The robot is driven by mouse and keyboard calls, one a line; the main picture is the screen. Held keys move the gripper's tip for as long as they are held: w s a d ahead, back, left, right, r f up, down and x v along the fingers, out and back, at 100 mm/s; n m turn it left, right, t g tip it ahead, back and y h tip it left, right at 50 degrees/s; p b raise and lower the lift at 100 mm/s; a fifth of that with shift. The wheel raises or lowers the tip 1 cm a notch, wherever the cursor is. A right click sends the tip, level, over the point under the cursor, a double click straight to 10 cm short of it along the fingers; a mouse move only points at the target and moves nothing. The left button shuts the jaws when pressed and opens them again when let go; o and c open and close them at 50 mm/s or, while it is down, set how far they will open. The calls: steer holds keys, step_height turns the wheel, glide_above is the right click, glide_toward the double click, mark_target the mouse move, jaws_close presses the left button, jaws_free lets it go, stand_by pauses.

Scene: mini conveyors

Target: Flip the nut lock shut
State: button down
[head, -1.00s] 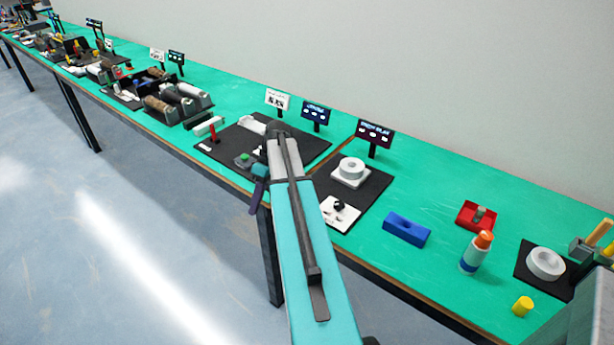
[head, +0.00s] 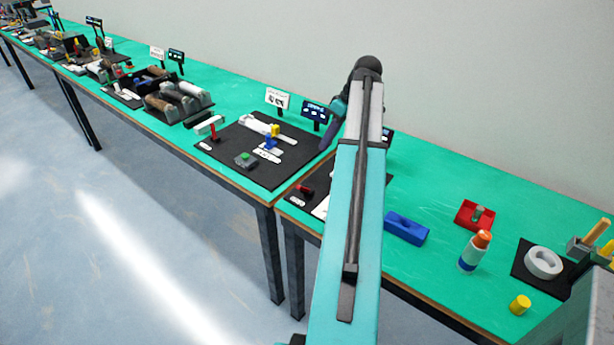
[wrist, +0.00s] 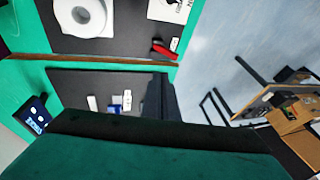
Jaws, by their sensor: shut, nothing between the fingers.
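I cannot tell for sure which part is the nut lock. On the right black mat (head: 292,205), a small red lever (head: 305,191) lies near the front left corner; it also shows in the wrist view (wrist: 162,50). A white round part on a white base (wrist: 84,14) is on the same mat and is hidden by my arm in the head view. On the left black mat (head: 222,158) stand a blue part (head: 269,141) with a yellow top, white strips and a green button (head: 246,159). My gripper (wrist: 160,98) is shut and empty, dark and partly seen above the mats.
Signs (head: 314,115) stand along the back of the mats. To the right are a blue block (head: 405,229), a red tray (head: 467,214), an orange-topped bottle (head: 473,252) and a yellow cylinder (head: 520,305). The table's front edge runs beside open floor.

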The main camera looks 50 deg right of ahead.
steer(key=shift+f, duration=0.15)
steer(key=p, duration=0.3)
glide_toward(303, 189)
step_height(303, 189, down, 2)
steer(key=w+d, duration=0.2)
steer(key=w, duration=0.1)
steer(key=shift+a+f+p, duration=0.7)
steer(key=shift+a+f, duration=0.7)
steer(key=shift+f, duration=0.05)
steer(key=shift+a+f, duration=0.1)
steer(key=shift+f, duration=0.05)
